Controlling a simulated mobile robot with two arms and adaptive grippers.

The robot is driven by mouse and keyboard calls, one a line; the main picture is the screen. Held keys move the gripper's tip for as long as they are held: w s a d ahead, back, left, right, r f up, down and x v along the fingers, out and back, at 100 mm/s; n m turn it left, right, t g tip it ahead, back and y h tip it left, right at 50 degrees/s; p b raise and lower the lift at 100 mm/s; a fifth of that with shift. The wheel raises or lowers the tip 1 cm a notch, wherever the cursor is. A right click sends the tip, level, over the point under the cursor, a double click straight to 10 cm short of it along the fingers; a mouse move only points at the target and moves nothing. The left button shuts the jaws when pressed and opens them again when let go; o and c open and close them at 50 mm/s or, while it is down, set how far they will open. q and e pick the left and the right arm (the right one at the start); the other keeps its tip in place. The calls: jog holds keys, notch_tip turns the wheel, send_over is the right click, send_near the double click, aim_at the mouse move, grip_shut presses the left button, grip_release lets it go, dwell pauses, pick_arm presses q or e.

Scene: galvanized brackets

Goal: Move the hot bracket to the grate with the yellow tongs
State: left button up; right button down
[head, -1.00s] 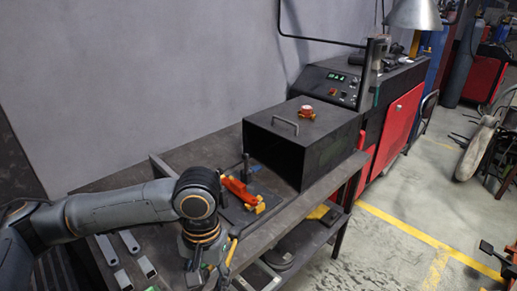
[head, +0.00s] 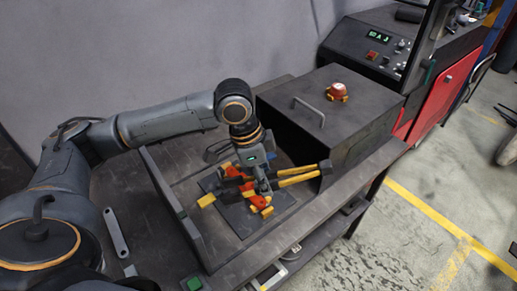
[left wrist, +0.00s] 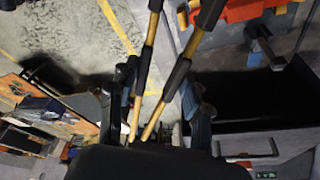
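My left gripper (head: 262,186) is over the workbench, in front of the open dark box. The yellow tongs (head: 297,180) have two yellow-and-black bars that reach right from it towards the box. In the left wrist view the tongs (left wrist: 178,76) pass between the two fingers, which close around them. I cannot make out the jaws. An orange-red piece with yellow ends (head: 232,170) is on a dark plate (head: 245,222), partly behind the gripper and tongs. I cannot make out a hot bracket or identify the grate. My right gripper is out of view.
The dark box (head: 345,115) has a top handle and a red knob (head: 337,92); its dark opening (left wrist: 240,95) shows in the left wrist view. A control panel (head: 378,45) stands behind. A grey metal strip (head: 115,232) lies at left. The bench's front edge borders open floor.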

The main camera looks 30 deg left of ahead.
pick_arm(q)
jog(key=w+m, duration=0.1)
jog(key=w+a+r+m+h+p, duration=0.1)
jog(key=m, duration=0.1)
jog(key=shift+a+g+h, duration=0.25)
jog(key=shift+g+h, duration=0.05)
jog(key=w+a+r+m+g+h+p, duration=0.1)
jog(key=w+a+m+g+h+p, duration=0.15)
jog(key=m, duration=0.25)
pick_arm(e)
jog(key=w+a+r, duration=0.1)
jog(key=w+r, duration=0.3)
pick_arm(q)
jog(key=f+b, duration=0.2)
jog(key=f, duration=0.2)
jog(key=w+f+m+g+b, duration=0.1)
jog(key=f+b, duration=0.2)
jog(key=f, duration=0.1)
jog(key=a+f+m+b, duration=0.1)
jog(key=f+b, duration=0.2)
jog(key=f, duration=0.1)
jog(key=shift+w+f, duration=0.2)
jog(key=shift+w, duration=0.1)
jog(key=shift+f+g+b, duration=0.2)
jog(key=shift+g+b, duration=0.05)
jog(key=shift+b, duration=0.05)
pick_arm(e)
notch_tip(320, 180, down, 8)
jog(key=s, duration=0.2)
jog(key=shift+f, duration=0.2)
